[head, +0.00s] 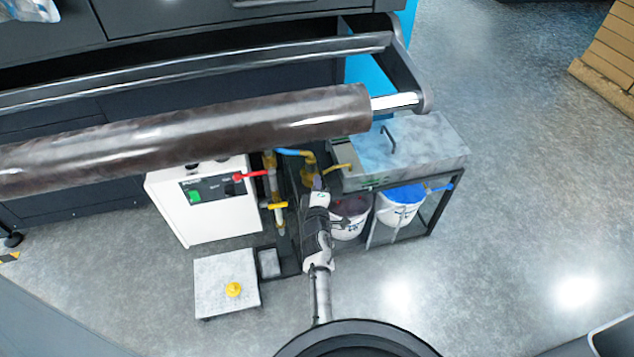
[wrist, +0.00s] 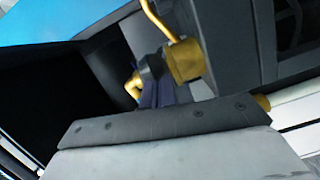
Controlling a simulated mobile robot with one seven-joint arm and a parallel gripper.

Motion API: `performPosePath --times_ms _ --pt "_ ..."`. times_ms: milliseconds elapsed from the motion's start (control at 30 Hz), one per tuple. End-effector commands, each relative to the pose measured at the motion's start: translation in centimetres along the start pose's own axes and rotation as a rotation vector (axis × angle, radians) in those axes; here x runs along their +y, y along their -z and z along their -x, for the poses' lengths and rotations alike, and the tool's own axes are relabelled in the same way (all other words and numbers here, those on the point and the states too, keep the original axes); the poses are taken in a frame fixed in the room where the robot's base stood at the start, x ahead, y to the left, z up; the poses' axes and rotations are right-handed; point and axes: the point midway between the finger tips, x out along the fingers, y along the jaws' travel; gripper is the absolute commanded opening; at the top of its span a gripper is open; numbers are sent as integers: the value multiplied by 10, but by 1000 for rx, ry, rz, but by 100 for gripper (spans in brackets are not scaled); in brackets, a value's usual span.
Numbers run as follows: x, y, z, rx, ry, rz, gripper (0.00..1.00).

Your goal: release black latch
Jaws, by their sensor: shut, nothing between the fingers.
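My gripper (head: 317,186) is shut and empty. It reaches in below the large brown roll, between the white control box and the metal-topped stand. In the wrist view its dark purplish fingers (wrist: 165,96) show beyond a grey screwed plate. A small black piece (wrist: 150,68) sits just past the fingertips, beside a brass fitting (wrist: 185,60) with a bent yellow rod. I cannot tell whether this piece is the latch, or whether the fingers touch it. A thin black handle (head: 388,138) stands on the metal top at right; I cannot tell whether it is the latch.
The brown roll (head: 190,135) hangs over the work area. The white control box (head: 205,205) and pipes with a red lever (head: 250,176) are left of my gripper. White buckets (head: 400,205) stand under the metal top (head: 435,145). A floor plate (head: 215,283) has a yellow knob.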

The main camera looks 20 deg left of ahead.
Motion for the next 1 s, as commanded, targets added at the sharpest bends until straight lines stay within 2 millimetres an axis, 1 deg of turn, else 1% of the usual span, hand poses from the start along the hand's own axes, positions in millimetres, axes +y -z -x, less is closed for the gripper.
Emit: performPosePath --times_ms 467,600,1000 --pt "5 0 -2 26 8 6 0" --pt "1 0 -2 43 11 8 0" --pt "3 0 -2 79 18 9 0"
